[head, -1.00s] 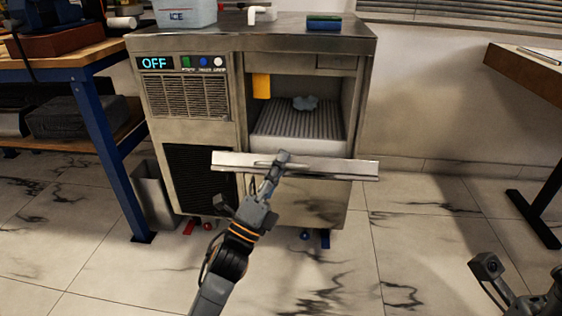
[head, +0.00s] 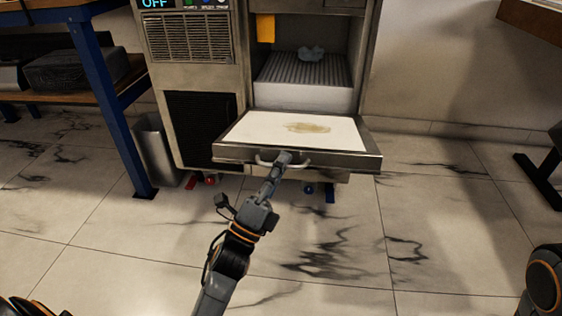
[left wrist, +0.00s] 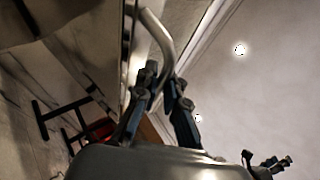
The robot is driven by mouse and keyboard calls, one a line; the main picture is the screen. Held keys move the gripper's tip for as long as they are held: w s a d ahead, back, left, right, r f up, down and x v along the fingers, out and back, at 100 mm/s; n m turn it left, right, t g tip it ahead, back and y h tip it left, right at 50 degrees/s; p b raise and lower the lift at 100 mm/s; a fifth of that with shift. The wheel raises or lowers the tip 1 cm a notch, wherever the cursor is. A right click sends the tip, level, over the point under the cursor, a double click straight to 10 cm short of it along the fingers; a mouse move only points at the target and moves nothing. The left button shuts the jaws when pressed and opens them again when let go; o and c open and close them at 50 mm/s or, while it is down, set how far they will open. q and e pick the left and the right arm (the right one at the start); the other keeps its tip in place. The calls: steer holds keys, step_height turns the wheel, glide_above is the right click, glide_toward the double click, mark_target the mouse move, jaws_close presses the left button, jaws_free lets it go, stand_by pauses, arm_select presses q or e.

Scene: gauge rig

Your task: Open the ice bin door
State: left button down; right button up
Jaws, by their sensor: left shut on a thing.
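The ice bin door (head: 265,130) is swung down on the front of the ice machine and lies about level. Its white inner face, with a brown stain, is turned up. The door's curved metal handle (head: 301,163) is at its front edge; it also shows in the left wrist view (left wrist: 161,40). My left gripper (head: 283,160) is shut on the handle; in the left wrist view its fingers (left wrist: 166,92) are at the handle's end, and the grip itself is partly hidden. My right gripper is out of the head view.
The ice machine (head: 205,120) has an open bin with a ribbed floor and a blue-grey lump (head: 312,53). An orange tag (head: 265,28) hangs inside. A blue-legged bench (head: 110,100) and a grey waste bin (head: 155,150) stand left. Floor in front is clear.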

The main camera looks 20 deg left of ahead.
arm_select(q)
steer(key=c, duration=1.7)
jaws_free()
steer(key=v, duration=1.2)
